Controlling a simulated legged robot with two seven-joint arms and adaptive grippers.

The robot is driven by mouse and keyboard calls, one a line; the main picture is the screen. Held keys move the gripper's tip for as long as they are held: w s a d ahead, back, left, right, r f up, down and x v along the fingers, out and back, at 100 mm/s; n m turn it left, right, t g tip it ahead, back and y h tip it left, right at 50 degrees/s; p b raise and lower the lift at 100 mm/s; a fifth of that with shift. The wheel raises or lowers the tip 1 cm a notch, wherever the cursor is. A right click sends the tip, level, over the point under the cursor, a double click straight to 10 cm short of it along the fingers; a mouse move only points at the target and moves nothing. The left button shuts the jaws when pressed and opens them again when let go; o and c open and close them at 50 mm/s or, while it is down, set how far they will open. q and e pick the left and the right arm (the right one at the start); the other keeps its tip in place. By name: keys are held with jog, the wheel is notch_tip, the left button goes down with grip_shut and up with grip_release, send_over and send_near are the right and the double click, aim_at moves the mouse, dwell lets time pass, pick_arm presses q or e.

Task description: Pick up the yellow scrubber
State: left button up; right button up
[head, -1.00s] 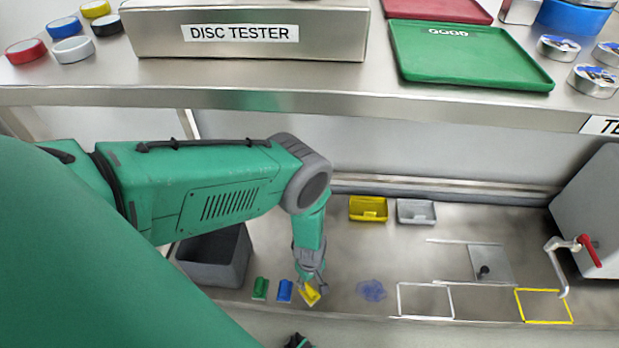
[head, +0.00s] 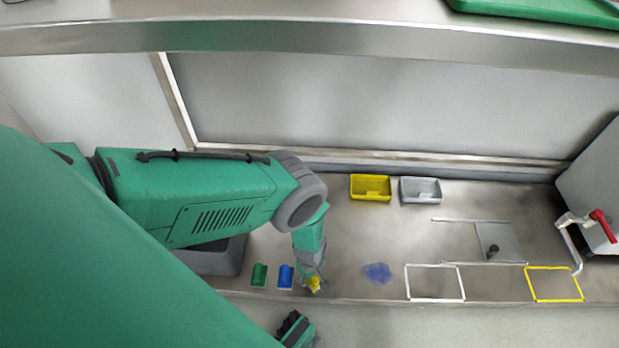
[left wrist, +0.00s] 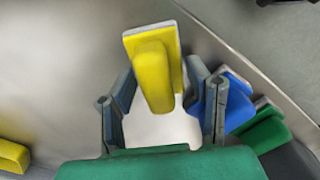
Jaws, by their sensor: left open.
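The yellow scrubber (left wrist: 153,75) has a raised grip on a pale-edged base. In the head view it (head: 314,284) lies on the steel counter near its front edge, mostly hidden by my left gripper (head: 312,272). In the left wrist view the fingers of my left gripper (left wrist: 161,80) are open, one on each side of the scrubber's grip. A gap shows on the left side; the right finger is close to the scrubber. I cannot tell whether it touches.
A blue scrubber (head: 286,277) and a green scrubber (head: 259,275) stand just left of it. A blue patch (head: 377,273) is to the right. A yellow tray (head: 370,188) and a grey tray (head: 420,190) are behind. A shelf (head: 300,38) overhangs the back.

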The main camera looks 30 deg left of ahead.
pick_arm(q)
jog(key=shift+w+d+r, duration=0.1)
jog(key=shift+r, duration=0.05)
jog(key=shift+d+r, duration=0.2)
jog(key=shift+d, duration=0.15)
grip_shut()
jog(key=shift+d, duration=0.1)
jog(key=shift+a, duration=0.3)
jog(key=shift+a+r+p, duration=0.1)
jog(key=shift+r+p, duration=0.25)
jog(key=r+p, duration=0.1)
jog(key=r, duration=0.2)
jog(key=r+p, duration=0.2)
jog(key=r, duration=0.1)
jog(key=r+p, duration=0.2)
jog(key=shift+d+r, duration=0.3)
jog(key=shift+r, duration=0.1)
jog(key=shift+a+r, duration=0.1)
jog(key=shift+r, duration=0.1)
jog(key=shift+a, duration=0.1)
pick_arm(e)
jog(key=r, duration=0.5)
jog(key=shift+d+r, duration=0.3)
jog(key=shift+d, duration=0.1)
pick_arm(q)
jog(key=shift+f, duration=0.1)
